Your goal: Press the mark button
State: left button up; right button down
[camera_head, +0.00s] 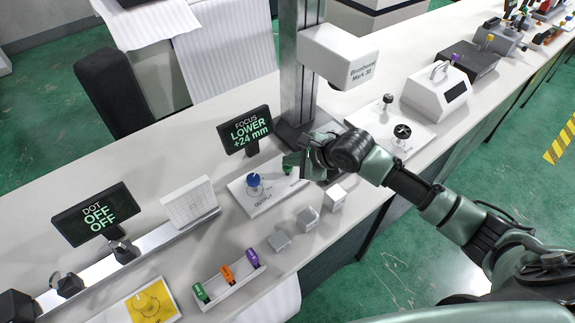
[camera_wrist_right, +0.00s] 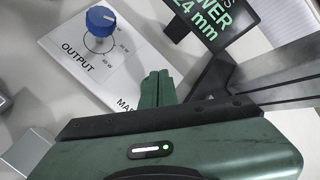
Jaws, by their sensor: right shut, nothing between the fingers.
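The white control panel (camera_head: 262,204) lies on the bench below the marking machine. It carries a blue output knob (camera_head: 254,181), which also shows in the right wrist view (camera_wrist_right: 100,20). In the wrist view the panel (camera_wrist_right: 72,52) shows "OUTPUT" and the start of a label reading "MA". The mark button itself is not visible; my right gripper covers that end of the panel. My right gripper (camera_head: 288,169) is shut and empty, its green fingertips (camera_wrist_right: 157,80) pointing down over the panel beside the label. I cannot tell whether they touch anything. My left gripper is not in view.
A display (camera_head: 247,130) reads "FOCUS LOWER +24 mm"; another (camera_head: 97,214) reads "DOT OFF OFF". The marking head (camera_head: 340,57) hangs on a metal column (camera_head: 299,60). Small metal blocks (camera_head: 307,218) sit near the bench front, beside a rack of coloured tags (camera_head: 228,280).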

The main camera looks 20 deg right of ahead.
aim_at(291, 168)
jog(key=shift+f, duration=0.45)
dwell(0.5)
jog(key=shift+r+p, duration=1.05)
jog(key=shift+p, duration=0.45)
notch_tip(291, 168, up, 5)
jog(key=p, duration=0.6)
jog(key=shift+p, duration=0.3)
